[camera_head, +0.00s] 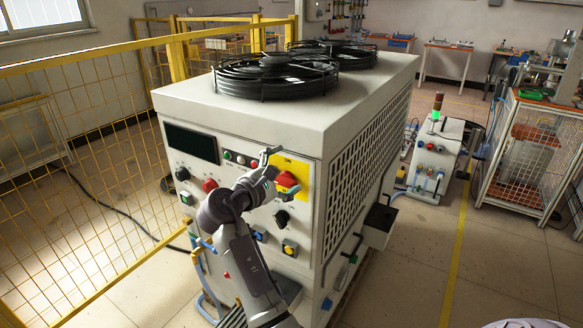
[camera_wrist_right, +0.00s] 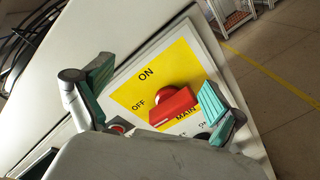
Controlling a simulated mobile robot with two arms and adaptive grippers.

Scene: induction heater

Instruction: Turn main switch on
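The main switch is a red rotary handle (camera_head: 287,180) on a yellow plate (camera_head: 294,163), at the upper right of the cabinet's front panel. In the right wrist view the red handle (camera_wrist_right: 174,106) lies roughly parallel to the lettering, with one end near the OFF mark. ON is printed higher on the yellow plate (camera_wrist_right: 130,92). My right gripper (camera_head: 267,169) is in front of the panel, just left of the switch. In the wrist view its green-padded fingers (camera_wrist_right: 155,98) are spread wide on either side of the handle, seemingly not touching it. My left gripper is not in view.
The white cabinet (camera_head: 290,110) carries smaller knobs and buttons around the switch and a dark display (camera_head: 192,143). A yellow mesh fence (camera_head: 80,170) stands at the left. A small machine (camera_head: 433,158) and a caged cart (camera_head: 525,150) stand at the right, with open floor between.

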